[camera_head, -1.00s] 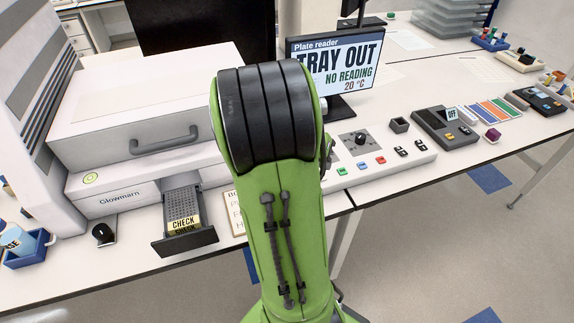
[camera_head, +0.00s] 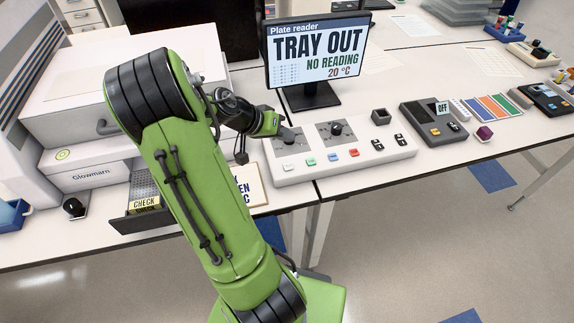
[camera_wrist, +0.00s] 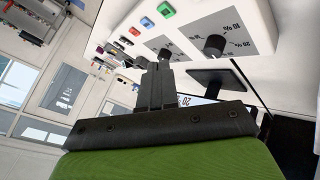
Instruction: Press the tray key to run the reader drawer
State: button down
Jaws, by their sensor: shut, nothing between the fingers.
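The plate reader's drawer (camera_head: 139,197) stands out of the white Glowmarn machine (camera_head: 105,178) and bears a yellow CHECK label. My raised arm covers part of it. The screen (camera_head: 316,53) reads TRAY OUT, NO READING, 20 °C. The white key panel (camera_head: 300,178) has coloured keys along its front, among them a green key (camera_head: 310,162), a blue key (camera_head: 332,157) and a red key (camera_head: 354,152). I cannot read which is the tray key. My gripper (camera_wrist: 155,66) is shut and empty, near the panel's left knob area. In the head view its fingers are hardly visible.
Two black knobs (camera_wrist: 213,45) stand up from the panel, close to my fingers in the wrist view. A dark grey device (camera_head: 432,123) stands to the right of the panel. A sign (camera_head: 250,186) lies left of the panel. A blue bin (camera_head: 12,214) is at far left.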

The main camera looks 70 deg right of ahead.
aim_at(285, 166)
notch_tip(285, 166, down, 9)
jog(key=b, duration=0.6)
jog(key=shift+r+b, duration=0.1)
jog(key=shift+b, duration=0.25)
dwell(1.3)
jog(key=shift+f+b, duration=0.35)
jog(key=shift+b, duration=0.1)
